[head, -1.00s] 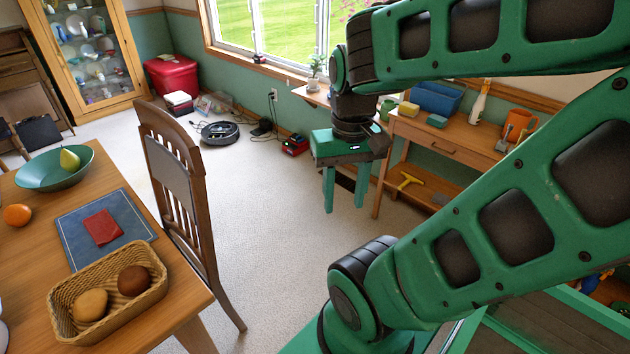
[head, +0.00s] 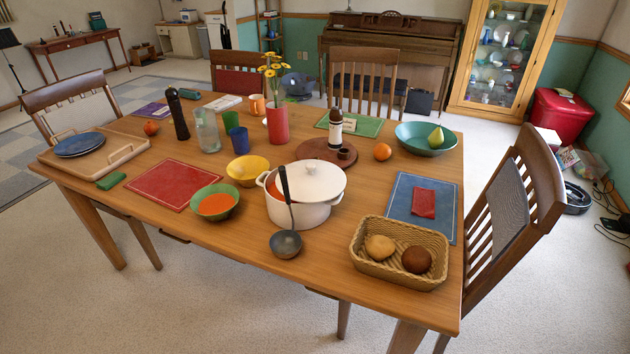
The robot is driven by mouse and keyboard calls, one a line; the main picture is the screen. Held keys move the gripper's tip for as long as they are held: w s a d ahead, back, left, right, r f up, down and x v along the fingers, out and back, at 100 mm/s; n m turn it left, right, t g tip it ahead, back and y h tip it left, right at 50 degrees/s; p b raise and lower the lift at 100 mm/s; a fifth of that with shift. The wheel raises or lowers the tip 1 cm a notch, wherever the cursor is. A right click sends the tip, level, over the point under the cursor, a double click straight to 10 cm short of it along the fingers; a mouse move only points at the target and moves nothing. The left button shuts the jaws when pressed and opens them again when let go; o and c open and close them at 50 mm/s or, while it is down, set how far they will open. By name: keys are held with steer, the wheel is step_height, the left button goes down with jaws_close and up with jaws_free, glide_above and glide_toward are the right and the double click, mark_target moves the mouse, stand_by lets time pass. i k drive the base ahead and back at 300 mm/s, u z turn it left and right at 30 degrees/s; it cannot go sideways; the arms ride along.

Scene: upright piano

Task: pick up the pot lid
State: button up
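The white pot lid (head: 312,180) with a small knob lies on the white pot (head: 300,212), near the middle of the table's front half. It sits toward the pot's right side and leaves a gap at the left where orange-red contents show. A dark ladle (head: 286,240) leans against the pot's front, its bowl low beside the pot and its handle rising past the lid's left edge. My gripper is not in the current head view.
The wooden table (head: 330,262) is crowded. A bread basket (head: 401,278) is right of the pot, a green soup bowl (head: 215,204) and yellow bowl (head: 248,168) left. A bottle (head: 335,130) and red vase (head: 277,122) stand behind. A chair (head: 508,200) stands at the right.

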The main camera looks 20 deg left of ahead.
mark_target(310, 181)
steer(key=u, duration=0.1)
steer(key=i, duration=0.2)
steer(key=u, duration=1.1)
